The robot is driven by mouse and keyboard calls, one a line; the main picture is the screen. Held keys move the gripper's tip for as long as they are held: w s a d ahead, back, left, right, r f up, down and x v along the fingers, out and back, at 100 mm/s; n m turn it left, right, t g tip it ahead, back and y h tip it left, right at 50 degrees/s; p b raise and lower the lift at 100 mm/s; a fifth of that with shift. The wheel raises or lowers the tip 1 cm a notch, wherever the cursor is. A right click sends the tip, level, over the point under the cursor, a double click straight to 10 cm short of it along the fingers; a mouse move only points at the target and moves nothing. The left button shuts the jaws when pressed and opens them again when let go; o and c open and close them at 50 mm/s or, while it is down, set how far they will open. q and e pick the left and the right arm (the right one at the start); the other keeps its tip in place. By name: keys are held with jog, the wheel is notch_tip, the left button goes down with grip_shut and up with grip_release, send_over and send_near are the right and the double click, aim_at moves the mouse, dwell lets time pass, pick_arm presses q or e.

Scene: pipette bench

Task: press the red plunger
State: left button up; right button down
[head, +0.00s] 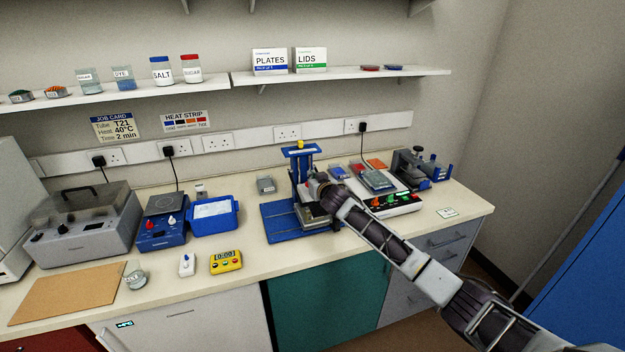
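I cannot make out a red plunger for certain. A blue upright stand (299,163) with a yellow knob (300,144) on top rises from a blue base plate (280,228) mid-bench. My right arm comes in from the lower right, and my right gripper (314,194) is at the stand's right side, low in front of its upright. The gripper and forearm hide part of the stand and what is at its foot. The fingers are too small and dark to tell open from shut. My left gripper is not in view.
Right of the stand are a white device (390,207) with coloured buttons and a dark machine (408,168). On the left are a blue heater (160,236), a blue tray (232,226), a yellow timer (226,262) and a tan board (68,295). The front bench between timer and base plate is clear.

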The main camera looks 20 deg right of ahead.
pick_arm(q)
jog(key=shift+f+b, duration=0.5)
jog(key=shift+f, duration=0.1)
pick_arm(e)
jog(key=shift+f, duration=1.15)
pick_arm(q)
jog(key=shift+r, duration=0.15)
pick_arm(e)
jog(key=shift+r, duration=0.1)
jog(key=shift+r+p, duration=1.85)
jog(key=shift+r, duration=0.3)
jog(key=shift+s, duration=0.45)
jog(key=shift+s+b, duration=0.35)
jog(key=shift+s, duration=0.2)
pick_arm(q)
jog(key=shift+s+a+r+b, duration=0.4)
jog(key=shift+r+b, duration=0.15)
jog(key=shift+b, duration=0.25)
pick_arm(e)
jog(key=v, duration=0.8)
jog(key=shift+r, duration=0.15)
